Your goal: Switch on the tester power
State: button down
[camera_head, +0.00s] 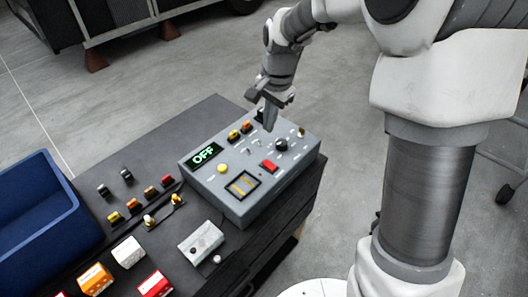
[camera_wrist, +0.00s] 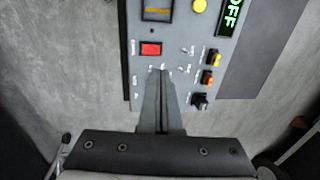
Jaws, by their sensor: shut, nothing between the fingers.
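The tester (camera_head: 240,203) is a grey box at the right end of the dark bench; its panel fills the top middle of the wrist view (camera_wrist: 172,45). Its green display (camera_head: 205,154) reads OFF, as it does in the wrist view (camera_wrist: 233,15). A red switch (camera_head: 269,166) sits on the panel; it also shows in the wrist view (camera_wrist: 151,48). A black knob (camera_head: 281,144) lies behind it in the head view. My gripper (camera_head: 269,128) is shut and empty, pointing down over the panel's far part; its fingers (camera_wrist: 160,73) cover some panel in the wrist view. Contact cannot be told.
A yellow button (camera_head: 222,168) and coloured sockets (camera_head: 240,131) are on the panel. A small grey box (camera_head: 201,243), several connectors (camera_head: 133,206) and coloured boxes (camera_head: 95,278) lie left of the tester. A blue bin (camera_head: 40,215) stands at far left. Open floor lies beyond the bench.

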aim_at(263, 163)
jog(key=f, duration=0.4)
jog(key=w+a+f, duration=0.1)
jog(key=f, duration=0.9)
jog(key=shift+w+a+p, duration=0.15)
jog(key=shift+a+p, duration=0.05)
jog(key=shift+p, duration=0.1)
jog(key=shift+f+g, duration=0.2)
jog(key=shift+g, duration=0.1)
jog(key=shift+s+d+r, duration=0.25)
jog(key=shift+s+d, duration=0.2)
jog(key=shift+d, duration=0.05)
